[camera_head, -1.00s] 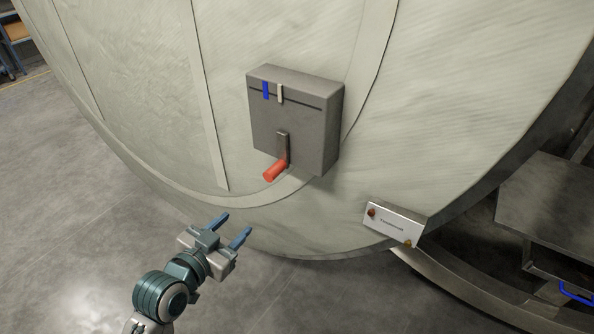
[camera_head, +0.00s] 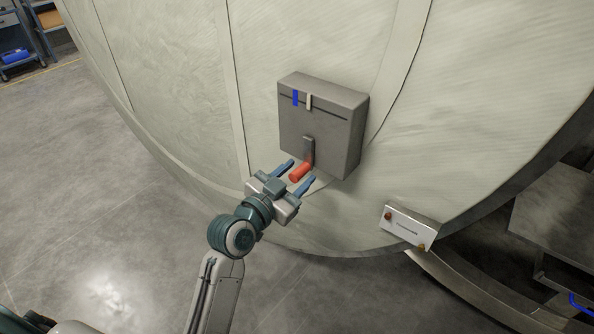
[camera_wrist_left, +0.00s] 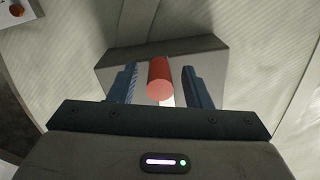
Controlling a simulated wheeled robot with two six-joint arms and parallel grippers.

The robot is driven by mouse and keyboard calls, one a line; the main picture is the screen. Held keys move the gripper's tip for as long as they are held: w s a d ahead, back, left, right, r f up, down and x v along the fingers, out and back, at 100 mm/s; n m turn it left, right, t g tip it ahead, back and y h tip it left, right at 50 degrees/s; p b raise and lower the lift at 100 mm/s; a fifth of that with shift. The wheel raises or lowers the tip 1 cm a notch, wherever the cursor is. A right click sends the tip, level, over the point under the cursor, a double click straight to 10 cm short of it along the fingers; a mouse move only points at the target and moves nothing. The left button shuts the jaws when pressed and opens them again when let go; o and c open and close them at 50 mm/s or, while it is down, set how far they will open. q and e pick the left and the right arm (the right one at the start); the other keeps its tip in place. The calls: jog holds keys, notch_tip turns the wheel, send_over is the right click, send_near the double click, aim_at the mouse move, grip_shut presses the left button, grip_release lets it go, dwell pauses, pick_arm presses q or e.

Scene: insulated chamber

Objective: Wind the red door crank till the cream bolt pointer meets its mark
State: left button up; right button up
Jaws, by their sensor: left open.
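In the left wrist view the handle (camera_wrist_left: 160,78) stands between the two fingers, apart from both. My right gripper is not in view.
The large pale curved door (camera_head: 180,90) fills the background. A small white panel (camera_head: 408,225) with a red and an amber button is at lower right. A grey bench (camera_head: 555,215) stands at far right. Open grey floor (camera_head: 80,190) lies at left.

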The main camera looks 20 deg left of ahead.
pick_arm(q)
jog(key=shift+w+d, duration=0.1)
jog(key=shift+w, duration=0.15)
grip_shut()
